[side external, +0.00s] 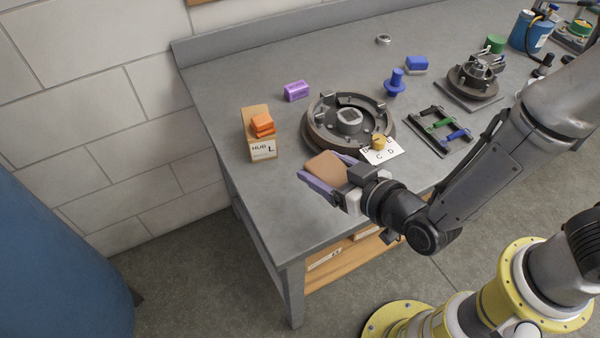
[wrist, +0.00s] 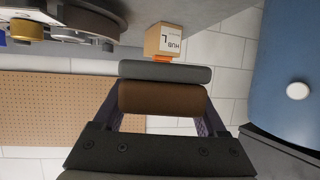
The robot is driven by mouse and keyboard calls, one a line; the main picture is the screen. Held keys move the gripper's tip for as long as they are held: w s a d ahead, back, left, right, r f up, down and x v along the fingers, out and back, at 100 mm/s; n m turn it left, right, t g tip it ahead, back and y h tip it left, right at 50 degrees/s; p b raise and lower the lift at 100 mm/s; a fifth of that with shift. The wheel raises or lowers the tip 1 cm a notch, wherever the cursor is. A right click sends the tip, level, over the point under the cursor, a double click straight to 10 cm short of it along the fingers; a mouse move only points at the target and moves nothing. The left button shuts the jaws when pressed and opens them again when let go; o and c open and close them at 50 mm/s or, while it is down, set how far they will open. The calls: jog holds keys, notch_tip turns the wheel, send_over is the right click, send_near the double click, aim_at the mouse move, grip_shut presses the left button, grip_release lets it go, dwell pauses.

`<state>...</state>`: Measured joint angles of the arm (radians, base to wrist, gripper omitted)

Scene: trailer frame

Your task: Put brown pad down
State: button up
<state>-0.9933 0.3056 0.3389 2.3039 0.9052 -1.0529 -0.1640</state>
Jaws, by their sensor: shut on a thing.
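The brown pad (side external: 327,166) is held between the purple-sided fingers of my gripper (side external: 318,168), near the front left edge of the grey bench (side external: 265,205). It appears raised above the bench top, though the exact gap is hard to judge. In the wrist view, the brown pad (wrist: 162,98) lies across the space between the two fingers, with a grey strip (wrist: 165,72) along its far side. The fingers are shut on the pad's ends. Its underside is hidden.
A box marked HUB L (side external: 262,149), with orange pieces (side external: 262,125) on it, stands left of the round brake assembly (side external: 350,120). A brass cylinder (side external: 379,142) and white card (side external: 383,154) are near my gripper. A purple block (side external: 296,91) lies behind. The front left bench top is clear.

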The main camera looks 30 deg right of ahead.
aim_at(345, 164)
jog(key=s+d+r, duration=0.1)
jog(key=s+d, duration=0.1)
jog(key=s, duration=0.1)
jog(key=s+d+r, duration=0.1)
jog(key=shift+s+d+r, duration=0.25)
jog(key=shift+s+r, duration=0.05)
jog(key=shift+s, duration=0.1)
jog(key=shift+s+d+r, duration=0.1)
jog(key=shift+s+d, duration=0.1)
jog(key=w+d+m+h, duration=0.1)
jog(key=w+d, duration=0.1)
jog(key=d, duration=0.3)
jog(key=w+d+m+h, duration=0.1)
jog(key=w+d+h, duration=0.1)
jog(key=d, duration=0.4)
jog(key=w+d+m+h, duration=0.1)
jog(key=w+d, duration=0.2)
jog(key=d, duration=0.2)
jog(key=shift+w+d+f+m+h, duration=0.15)
jog(key=shift+w+f+m+h, duration=0.2)
jog(key=shift+w+m+h, duration=0.05)
jog(key=w+d+f+n+y, duration=0.2)
jog(key=w+d, duration=0.1)
jog(key=d, duration=0.3)
jog(key=shift+w+f+y, duration=0.25)
jog(key=shift+w+y, duration=0.05)
jog(key=shift+y, duration=0.1)
